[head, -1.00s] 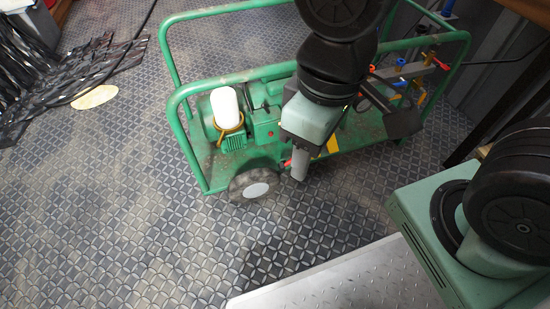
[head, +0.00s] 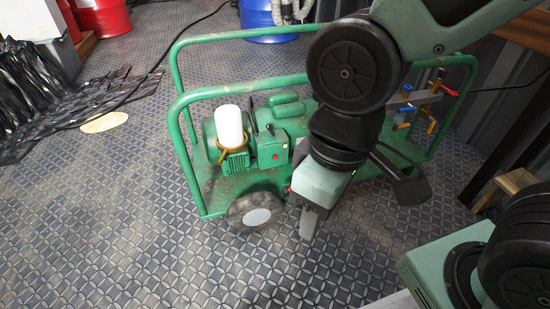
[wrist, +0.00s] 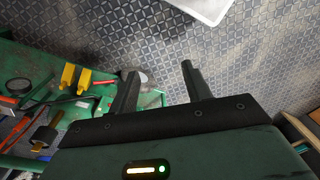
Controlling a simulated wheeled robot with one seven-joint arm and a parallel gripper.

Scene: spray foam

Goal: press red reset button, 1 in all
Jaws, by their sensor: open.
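The green compressor cart (head: 205,100) stands on the floor in the head view. Its green control box (head: 268,150) carries a small red button (head: 278,156) on the front face. My gripper (head: 308,225) is just right of the box and lower, in front of the cart, pointing down. It touches nothing that I can see. In the wrist view my gripper (wrist: 160,72) has its two fingers apart with only floor between them. The cart's green frame (wrist: 35,65) shows at the left there.
A black wheel (head: 255,211) and a white canister (head: 229,126) are on the cart near the box. Valves with coloured handles (head: 405,108) are at its right end. A blue drum (head: 257,18) stands behind.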

